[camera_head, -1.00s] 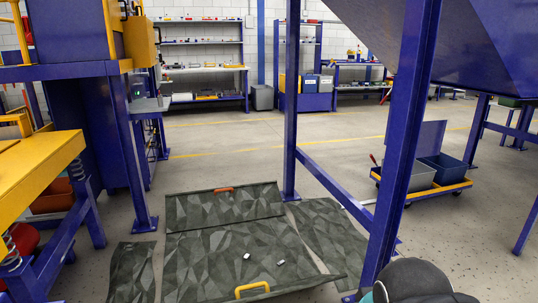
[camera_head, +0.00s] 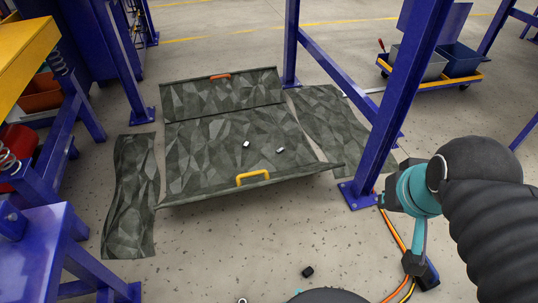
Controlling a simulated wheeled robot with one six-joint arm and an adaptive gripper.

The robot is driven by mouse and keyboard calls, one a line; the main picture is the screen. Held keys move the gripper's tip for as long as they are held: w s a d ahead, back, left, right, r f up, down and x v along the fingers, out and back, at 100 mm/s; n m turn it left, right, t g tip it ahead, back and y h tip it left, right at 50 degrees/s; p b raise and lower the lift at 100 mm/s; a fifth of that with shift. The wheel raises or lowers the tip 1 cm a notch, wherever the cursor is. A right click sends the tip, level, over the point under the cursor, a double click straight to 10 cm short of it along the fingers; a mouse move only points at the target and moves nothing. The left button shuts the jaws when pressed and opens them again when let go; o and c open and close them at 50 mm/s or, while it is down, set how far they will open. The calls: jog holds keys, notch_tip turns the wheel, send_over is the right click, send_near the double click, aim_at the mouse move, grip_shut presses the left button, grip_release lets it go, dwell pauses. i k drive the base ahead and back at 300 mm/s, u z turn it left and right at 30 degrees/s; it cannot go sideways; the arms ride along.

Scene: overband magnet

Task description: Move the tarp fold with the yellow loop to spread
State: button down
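The tarp (camera_head: 200,160) lies on the floor, grey-green with a faceted camouflage pattern. Its front fold carries the yellow loop (camera_head: 253,178) at the near edge, which looks like a narrow raised lip. The far fold (camera_head: 220,97) has an orange-red loop (camera_head: 220,76) at its back edge. Separate-looking side pieces lie at the left (camera_head: 130,190) and right (camera_head: 335,120). Two small pale objects (camera_head: 246,144) (camera_head: 280,150) rest on the middle panel. My arm, with a teal joint, shows at the right, apart from the yellow loop; my gripper's fingers cannot be made out.
A blue post (camera_head: 395,100) stands right of the tarp, with a low blue beam (camera_head: 335,73) running back from it. Blue and yellow framework (camera_head: 60,150) stands at the left. A small black object (camera_head: 308,271) lies on the otherwise open floor in front. A cart (camera_head: 430,75) stands beyond.

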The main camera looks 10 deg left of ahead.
aim_at(267, 177)
jog(key=u, duration=0.1)
jog(key=i, duration=0.85)
jog(key=u, duration=0.7)
